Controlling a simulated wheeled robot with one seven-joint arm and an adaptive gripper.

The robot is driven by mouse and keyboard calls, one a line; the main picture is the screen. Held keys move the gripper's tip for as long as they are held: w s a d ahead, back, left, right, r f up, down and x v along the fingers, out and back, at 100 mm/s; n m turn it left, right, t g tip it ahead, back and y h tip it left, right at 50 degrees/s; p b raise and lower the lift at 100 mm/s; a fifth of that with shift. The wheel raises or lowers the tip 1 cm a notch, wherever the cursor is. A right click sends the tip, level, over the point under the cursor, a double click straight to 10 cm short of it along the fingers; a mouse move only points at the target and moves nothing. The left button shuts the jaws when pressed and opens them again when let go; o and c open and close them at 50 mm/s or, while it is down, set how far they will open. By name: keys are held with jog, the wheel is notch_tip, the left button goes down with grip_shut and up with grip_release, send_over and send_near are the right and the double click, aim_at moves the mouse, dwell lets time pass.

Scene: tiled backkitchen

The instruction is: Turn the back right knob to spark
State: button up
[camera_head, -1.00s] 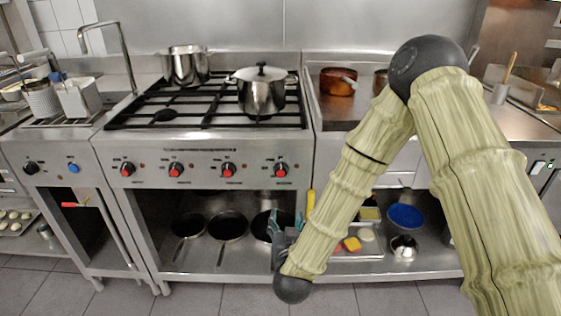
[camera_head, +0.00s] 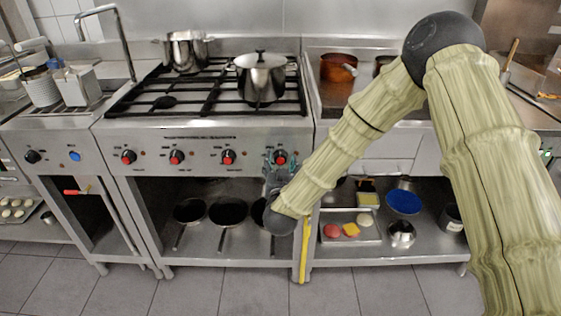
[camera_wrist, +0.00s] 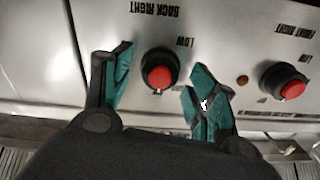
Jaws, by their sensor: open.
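The back right knob (camera_wrist: 158,72), black with a red cap, sits under upside-down "BACK RIGHT" lettering in the wrist view. In the head view it is the rightmost knob (camera_head: 281,157) on the stove front. My gripper (camera_wrist: 158,84) is open, with one green-tipped finger on each side of this knob. I see gaps between the fingers and the knob; I cannot tell how deep the fingertips reach. In the head view my gripper (camera_head: 280,170) is at the knob and partly covers its surroundings.
The front right knob (camera_wrist: 288,84) is beside my right-hand finger in the wrist view. Two more red-capped knobs are farther left on the stove (camera_head: 200,132). A lidded pot (camera_head: 261,80) and an open pot (camera_head: 186,52) stand on the grates. Pans lie on the shelf below.

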jog(key=shift+w, duration=0.6)
jog(key=c, duration=1)
jog(key=shift+c, duration=0.2)
jog(key=shift+r+n, duration=0.1)
jog(key=shift+n, duration=0.2)
jog(key=shift+n+p, duration=0.95)
jog(key=shift+n, duration=0.25)
jog(key=shift+n+p, duration=0.7)
jog(key=shift+n, duration=1.6)
